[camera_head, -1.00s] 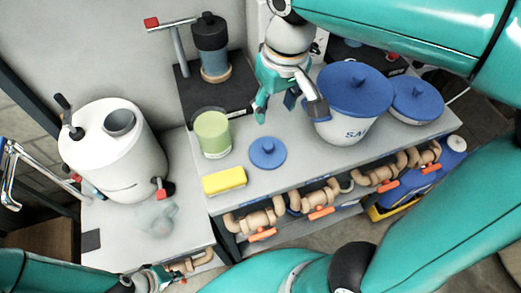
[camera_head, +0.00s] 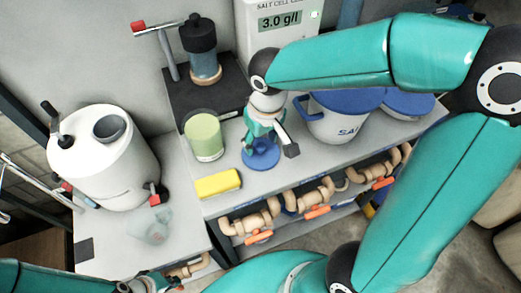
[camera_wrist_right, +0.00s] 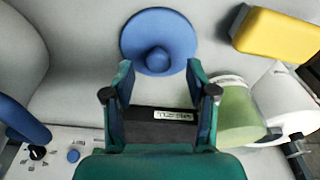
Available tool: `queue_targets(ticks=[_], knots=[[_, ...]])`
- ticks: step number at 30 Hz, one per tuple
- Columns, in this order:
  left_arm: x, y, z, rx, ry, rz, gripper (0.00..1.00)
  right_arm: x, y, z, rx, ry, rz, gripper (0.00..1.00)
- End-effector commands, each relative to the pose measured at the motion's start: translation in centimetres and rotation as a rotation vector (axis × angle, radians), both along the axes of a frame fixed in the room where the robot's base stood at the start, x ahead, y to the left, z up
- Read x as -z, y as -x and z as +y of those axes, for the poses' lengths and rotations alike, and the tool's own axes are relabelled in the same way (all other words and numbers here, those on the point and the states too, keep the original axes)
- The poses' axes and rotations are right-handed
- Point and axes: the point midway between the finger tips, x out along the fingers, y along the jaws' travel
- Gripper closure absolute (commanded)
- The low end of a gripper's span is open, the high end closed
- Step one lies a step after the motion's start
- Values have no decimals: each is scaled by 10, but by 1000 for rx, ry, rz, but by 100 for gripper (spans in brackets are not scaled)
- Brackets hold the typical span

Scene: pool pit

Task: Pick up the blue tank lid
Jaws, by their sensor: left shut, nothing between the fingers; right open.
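The blue tank lid (camera_head: 260,159), a round disc with a central knob, lies flat on the grey bench. It also shows whole in the right wrist view (camera_wrist_right: 158,32), knob toward the camera. My right gripper (camera_head: 269,147) is over the lid and partly covers it in the head view. In the right wrist view my right gripper (camera_wrist_right: 160,72) is open and empty, its fingers spread below the knob in the picture, not around it. My left gripper (camera_head: 158,281) is at the bottom left of the head view, shut and empty, partly cut off by the frame edge.
A yellow sponge (camera_head: 217,185) and a green jar (camera_head: 204,137) stand left of the lid. A white salt bucket (camera_head: 333,126) with a blue lid stands to the right. A white tank (camera_head: 104,160) stands at the left. Pipes with orange-handled valves run below.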

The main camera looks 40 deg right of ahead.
Motion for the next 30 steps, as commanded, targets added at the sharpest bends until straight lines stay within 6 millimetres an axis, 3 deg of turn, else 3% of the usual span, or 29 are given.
queue_targets(ticks=[6, 15, 25, 30], knots=[[-1, 0, 0, 0, 0, 0, 100, 28, -3, -2, 0, -1, 3, 43], [-1, 0, 0, 0, 0, 0, 100, 32, -4, -1, -1, -1, 0, 45], [-1, 0, 0, 0, 0, 0, 100, 32, -4, -1, -1, -1, 0, 100], [-1, 0, 0, 0, 0, 0, 100, 32, -4, -1, -1, -1, 1, 100]])
